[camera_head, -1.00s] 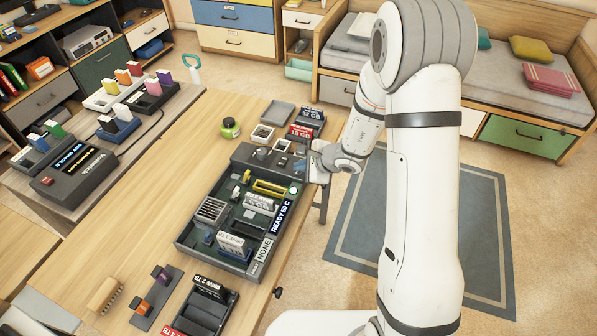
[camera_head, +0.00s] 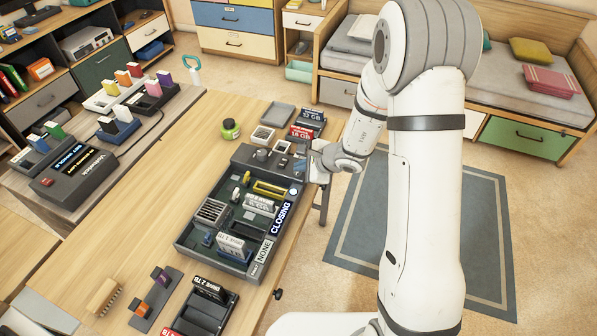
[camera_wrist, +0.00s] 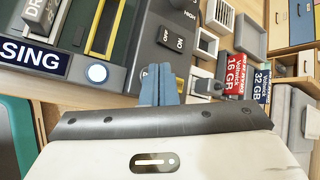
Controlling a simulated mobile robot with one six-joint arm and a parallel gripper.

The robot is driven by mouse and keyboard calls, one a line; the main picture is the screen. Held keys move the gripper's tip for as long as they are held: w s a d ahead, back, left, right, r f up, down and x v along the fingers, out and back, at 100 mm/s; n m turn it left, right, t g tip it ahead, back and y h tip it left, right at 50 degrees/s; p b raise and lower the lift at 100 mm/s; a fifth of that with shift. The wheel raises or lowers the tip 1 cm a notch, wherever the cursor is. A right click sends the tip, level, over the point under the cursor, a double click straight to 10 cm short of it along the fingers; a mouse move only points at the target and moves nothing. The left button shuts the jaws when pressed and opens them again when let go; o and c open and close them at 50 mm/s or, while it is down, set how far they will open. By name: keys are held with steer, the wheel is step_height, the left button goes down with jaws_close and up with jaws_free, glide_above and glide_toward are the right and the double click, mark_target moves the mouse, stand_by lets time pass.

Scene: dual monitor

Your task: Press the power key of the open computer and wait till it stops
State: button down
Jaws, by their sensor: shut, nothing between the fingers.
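The open computer (camera_head: 185,240) is a dark grey case on the wooden table, with cards and parts inside. Its front display (camera_head: 283,217) reads "CLOSING"; part of this display, "SING", shows in the wrist view (camera_wrist: 30,54). A round, pale lit key (camera_wrist: 96,74) is beside the display in the wrist view; I take it for the power key. My gripper (camera_wrist: 160,82) has its blue-grey fingers together and empty, to the right of that key and apart from it. In the head view my gripper (camera_head: 308,161) is at the case's far right corner.
Red 16 GB and dark 32 GB boxes (camera_head: 306,125) stand beyond the case, near small trays (camera_head: 279,115). A green jar (camera_head: 230,129) is at the back. A wooden brush (camera_head: 103,295) and drive holders (camera_head: 205,306) lie at the front.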

mark_target(301, 174)
steer(key=shift+r, duration=0.35)
steer(key=shift+r+p, duration=1.45)
steer(key=shift+r, duration=1.1)
steer(key=shift+r, duration=0.1)
steer(key=s+d+r+n+g, duration=0.2)
steer(key=s+r+n+g, duration=0.1)
steer(key=s+r+n, duration=0.85)
steer(key=s+d+r+n+h, duration=0.2)
steer(key=s+d+r+h, duration=0.1)
steer(key=s+d, duration=0.3)
steer(key=s+d+r+n+h, duration=0.3)
steer(key=s+d+h, duration=0.1)
steer(key=s+d, duration=0.3)
steer(key=shift+s+d+r, duration=0.3)
steer(key=shift+s+r, duration=0.05)
steer(key=shift+s, duration=0.2)
